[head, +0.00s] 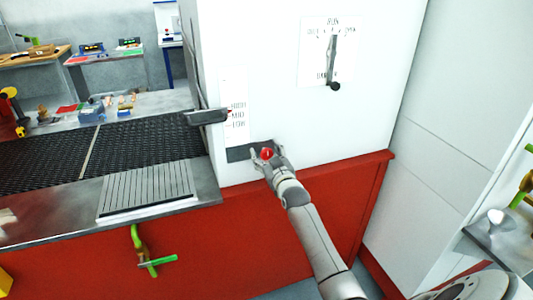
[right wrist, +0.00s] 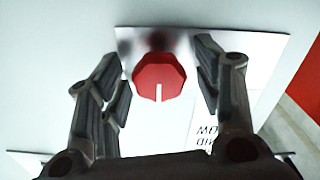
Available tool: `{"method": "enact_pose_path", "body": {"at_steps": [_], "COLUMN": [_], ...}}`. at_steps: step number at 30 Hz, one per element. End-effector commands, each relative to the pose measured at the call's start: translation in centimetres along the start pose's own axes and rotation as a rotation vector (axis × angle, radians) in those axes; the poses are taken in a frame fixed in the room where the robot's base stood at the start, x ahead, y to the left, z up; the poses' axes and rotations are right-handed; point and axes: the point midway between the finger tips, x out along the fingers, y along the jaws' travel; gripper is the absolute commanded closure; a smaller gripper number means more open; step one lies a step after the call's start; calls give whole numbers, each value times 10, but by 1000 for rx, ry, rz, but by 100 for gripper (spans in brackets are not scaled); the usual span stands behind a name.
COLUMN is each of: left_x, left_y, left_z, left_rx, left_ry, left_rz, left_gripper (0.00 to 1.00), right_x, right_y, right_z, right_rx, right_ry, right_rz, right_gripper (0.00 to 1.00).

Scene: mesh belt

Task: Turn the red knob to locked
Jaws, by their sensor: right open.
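The red knob (head: 267,153) sits on the white cabinet face, low and near its left edge. In the right wrist view the knob (right wrist: 158,77) is red and faceted, with a white pointer line toward the bottom of the picture. It is mounted on a grey plate (right wrist: 262,50) with partly visible lettering. My right gripper (head: 268,152) is open, with one finger on each side of the knob. In the right wrist view the fingers (right wrist: 160,75) stand apart from the knob, with gaps on both sides. My left gripper is not identifiable in view.
A lever with a black ball (head: 334,85) is on a labelled panel up and right. A dark handle (head: 206,117) juts out at the cabinet's left edge. The black mesh belt (head: 135,145) runs left. A green-handled valve (head: 150,260) is on the red base.

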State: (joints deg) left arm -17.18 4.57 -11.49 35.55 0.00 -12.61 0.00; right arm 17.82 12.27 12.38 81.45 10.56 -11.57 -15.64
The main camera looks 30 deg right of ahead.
Motion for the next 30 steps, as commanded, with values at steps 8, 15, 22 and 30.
{"method": "enact_pose_path", "body": {"at_steps": [8,15,22,30], "left_x": [0,0,0,-2], "left_y": [-1,-1,-1,-1], "left_z": [0,0,0,0], "left_rx": [0,0,0,0], "left_ry": [0,0,0,0], "left_rz": [-1,-1,-1,-1], "left_gripper": [60,60,60,60], "right_x": [0,0,0,0], "right_y": [0,0,0,0], "right_z": [0,0,0,0], "right_rx": [0,0,5,90], "right_ry": [0,0,0,0], "right_rz": [0,0,-1,-1], "right_gripper": [44,75,86,87]}}
